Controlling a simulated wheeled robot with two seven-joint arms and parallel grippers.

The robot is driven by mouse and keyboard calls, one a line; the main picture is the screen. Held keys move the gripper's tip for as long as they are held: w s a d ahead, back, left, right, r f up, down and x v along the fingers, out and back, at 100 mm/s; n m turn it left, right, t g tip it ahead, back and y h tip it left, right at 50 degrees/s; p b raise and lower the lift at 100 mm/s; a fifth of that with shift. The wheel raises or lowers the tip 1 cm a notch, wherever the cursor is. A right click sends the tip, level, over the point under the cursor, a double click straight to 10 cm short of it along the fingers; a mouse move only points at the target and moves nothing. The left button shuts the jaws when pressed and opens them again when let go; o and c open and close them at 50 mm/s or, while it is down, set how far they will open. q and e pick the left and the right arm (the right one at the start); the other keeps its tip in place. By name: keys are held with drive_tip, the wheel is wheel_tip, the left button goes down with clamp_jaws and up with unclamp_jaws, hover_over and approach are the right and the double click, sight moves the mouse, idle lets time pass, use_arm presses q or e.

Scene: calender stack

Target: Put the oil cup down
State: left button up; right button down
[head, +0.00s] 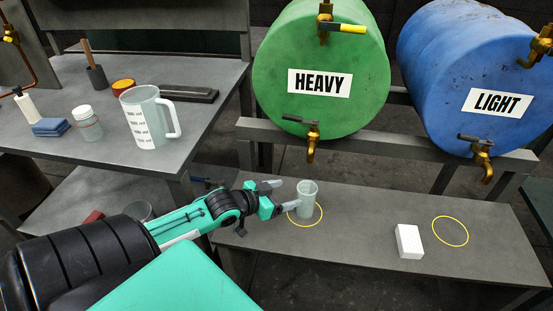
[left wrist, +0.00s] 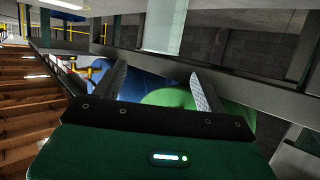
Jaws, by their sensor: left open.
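The oil cup (head: 308,197), a small translucent grey cup, stands upright on the low bench under the green HEAVY barrel. A yellow ring (head: 321,217) on the bench surrounds its base, partly hidden behind the cup and gripper. My left gripper (head: 288,195) is open just left of the cup, with its fingertips close to the cup's side. In the left wrist view the two fingers (left wrist: 160,82) are spread with nothing between them, and the cup (left wrist: 164,28) shows beyond their tips. Whether a finger touches it I cannot tell. My right gripper is not in view.
The green barrel (head: 318,60) and blue LIGHT barrel (head: 470,55) have brass taps over the bench (head: 365,215). A white box (head: 409,241) and a second, empty yellow ring (head: 450,231) are at right. A measuring jug (head: 146,115) stands on the left table.

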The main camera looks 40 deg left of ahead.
use_arm(q)
drive_tip(key=shift+v, duration=1.15)
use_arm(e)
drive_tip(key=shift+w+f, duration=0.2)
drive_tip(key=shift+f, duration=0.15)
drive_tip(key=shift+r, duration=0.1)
